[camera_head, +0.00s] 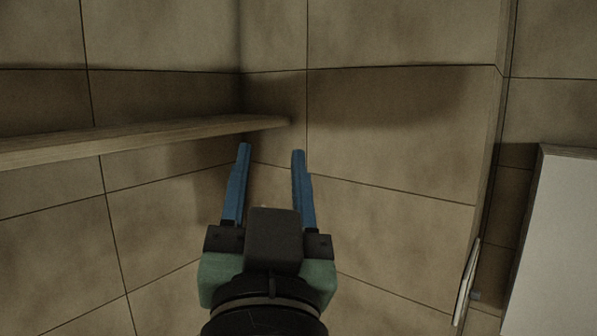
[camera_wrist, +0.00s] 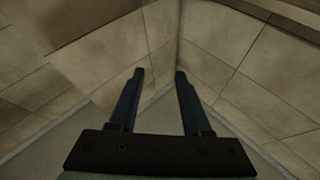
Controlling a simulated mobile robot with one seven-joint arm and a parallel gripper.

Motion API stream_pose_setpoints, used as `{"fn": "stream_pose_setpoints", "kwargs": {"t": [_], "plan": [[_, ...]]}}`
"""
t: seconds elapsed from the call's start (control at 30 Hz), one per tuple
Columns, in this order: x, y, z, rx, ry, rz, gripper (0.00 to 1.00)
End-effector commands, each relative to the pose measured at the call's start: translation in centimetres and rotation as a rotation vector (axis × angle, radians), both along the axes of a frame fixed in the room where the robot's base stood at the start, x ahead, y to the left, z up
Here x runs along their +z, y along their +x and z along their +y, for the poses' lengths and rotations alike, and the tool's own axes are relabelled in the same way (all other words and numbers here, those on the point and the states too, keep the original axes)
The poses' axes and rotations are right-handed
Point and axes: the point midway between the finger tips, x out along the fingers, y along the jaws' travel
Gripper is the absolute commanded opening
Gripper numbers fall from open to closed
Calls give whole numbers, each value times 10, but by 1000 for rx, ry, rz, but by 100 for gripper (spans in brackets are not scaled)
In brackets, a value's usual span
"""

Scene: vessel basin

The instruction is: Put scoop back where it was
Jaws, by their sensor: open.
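My gripper (camera_head: 271,152) is open, with its two blue fingers apart and nothing between them. It points at the tiled corner, just below the end of a wooden shelf in the head view. In the wrist view the open fingers (camera_wrist: 160,74) also show empty, against the corner where the tiled walls meet. No scoop is visible in either view.
The wooden shelf (camera_head: 150,136) runs along the left wall and ends near the corner; no objects show on it. A pale panel (camera_head: 556,245) stands at the right, with a thin light-edged object (camera_head: 466,284) beside it. Tiled walls (camera_head: 390,120) surround the gripper.

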Motion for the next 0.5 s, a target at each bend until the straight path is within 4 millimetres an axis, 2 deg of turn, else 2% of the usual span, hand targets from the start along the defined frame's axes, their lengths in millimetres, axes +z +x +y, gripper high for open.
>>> {"fn": "stream_pose_setpoints", "kwargs": {"t": [0.03,0.1,0.2,0.3,0.5], "plan": [[29,-20,-9,-39,-34,-107,48],[58,-45,-17,-86,-76,-226,48],[81,-69,-22,-132,-113,-330,48],[90,-79,-25,-152,-129,-371,48],[91,-79,-24,-153,-129,-373,48]]}}
